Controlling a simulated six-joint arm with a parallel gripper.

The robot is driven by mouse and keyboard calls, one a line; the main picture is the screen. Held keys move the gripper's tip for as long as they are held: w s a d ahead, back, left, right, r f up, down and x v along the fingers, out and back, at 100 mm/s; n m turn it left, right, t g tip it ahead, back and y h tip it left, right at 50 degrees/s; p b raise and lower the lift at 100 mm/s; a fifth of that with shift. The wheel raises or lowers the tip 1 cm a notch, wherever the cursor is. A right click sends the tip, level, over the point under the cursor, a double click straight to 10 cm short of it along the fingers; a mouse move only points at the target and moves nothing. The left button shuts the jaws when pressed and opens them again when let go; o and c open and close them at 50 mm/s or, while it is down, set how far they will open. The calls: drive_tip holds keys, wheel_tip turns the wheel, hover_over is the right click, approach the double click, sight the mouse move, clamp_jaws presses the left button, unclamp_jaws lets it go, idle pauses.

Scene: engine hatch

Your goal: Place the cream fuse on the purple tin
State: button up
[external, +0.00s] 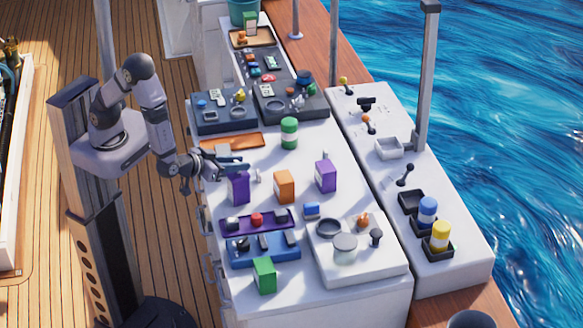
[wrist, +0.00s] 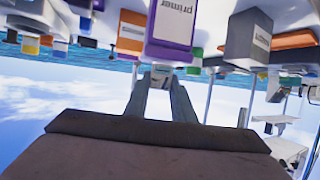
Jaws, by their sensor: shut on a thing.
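My gripper (external: 236,161) is stretched out level over the left part of the white counter. In the wrist view, which is upside down, its two fingers (wrist: 162,84) close on a small pale piece (wrist: 161,76), seemingly the cream fuse; it is mostly hidden by the fingers. One purple tin (external: 238,188) stands upright just below my gripper. A purple tin with a white label (wrist: 172,28) shows large beside the fingertips in the wrist view. Another purple tin (external: 326,176) stands further right on the counter. I cannot tell if the held piece touches a tin.
An orange box (external: 284,187) stands between the purple tins. A green can (external: 289,133) is behind. Purple (external: 257,221) and blue (external: 264,249) trays and a green box (external: 264,275) are in front. An orange tray (external: 232,141) lies behind my gripper.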

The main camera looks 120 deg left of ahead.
drive_tip(key=shift+f, duration=0.15)
drive_tip(key=o, duration=1)
